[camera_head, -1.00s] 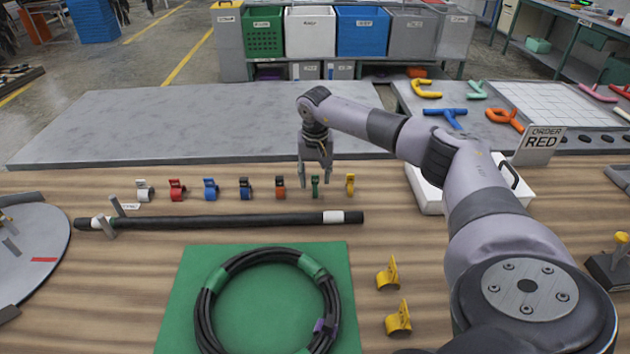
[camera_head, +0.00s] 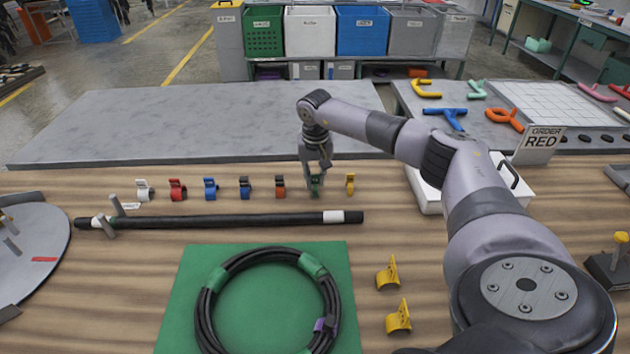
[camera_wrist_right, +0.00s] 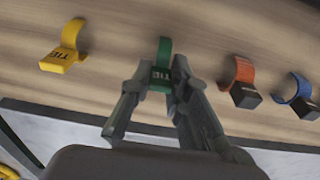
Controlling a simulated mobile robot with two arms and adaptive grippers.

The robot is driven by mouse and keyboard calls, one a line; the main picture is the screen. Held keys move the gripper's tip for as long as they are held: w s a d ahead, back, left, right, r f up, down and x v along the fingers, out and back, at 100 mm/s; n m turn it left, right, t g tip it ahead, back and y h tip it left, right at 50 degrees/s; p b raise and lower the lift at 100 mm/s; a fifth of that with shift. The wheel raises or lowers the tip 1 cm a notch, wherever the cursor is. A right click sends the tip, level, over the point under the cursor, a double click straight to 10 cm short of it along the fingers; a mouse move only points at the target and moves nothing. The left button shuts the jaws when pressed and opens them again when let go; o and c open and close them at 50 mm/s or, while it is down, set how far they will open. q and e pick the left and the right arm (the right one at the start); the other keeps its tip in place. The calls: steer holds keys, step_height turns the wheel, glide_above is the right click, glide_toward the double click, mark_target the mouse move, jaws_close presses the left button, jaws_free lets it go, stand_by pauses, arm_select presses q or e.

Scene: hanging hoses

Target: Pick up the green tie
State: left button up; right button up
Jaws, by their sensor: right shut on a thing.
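The green tie (camera_head: 315,186) stands in the row of ties on the wooden table, between the orange tie (camera_head: 280,187) and the yellow tie (camera_head: 350,184). My right gripper (camera_head: 315,178) points down over it and is shut on it. In the right wrist view the green tie (camera_wrist_right: 165,52) shows its curved band beyond the fingertips, and its labelled block sits between the fingers of the gripper (camera_wrist_right: 160,82). The fingers partly hide the tie in the head view. My left gripper is not in view.
Blue, red and white ties continue the row leftward. A black hose (camera_head: 230,220) lies in front of it. A coiled hose (camera_head: 208,310) rests on a green mat (camera_head: 180,330), with two yellow ties (camera_head: 398,318) beside it. A grey slab (camera_head: 200,120) lies behind.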

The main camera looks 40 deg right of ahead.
mark_target(315, 175)
step_height(315, 175, up, 20)
stand_by(0.6)
steer(key=shift+o, duration=1.2)
jaws_close()
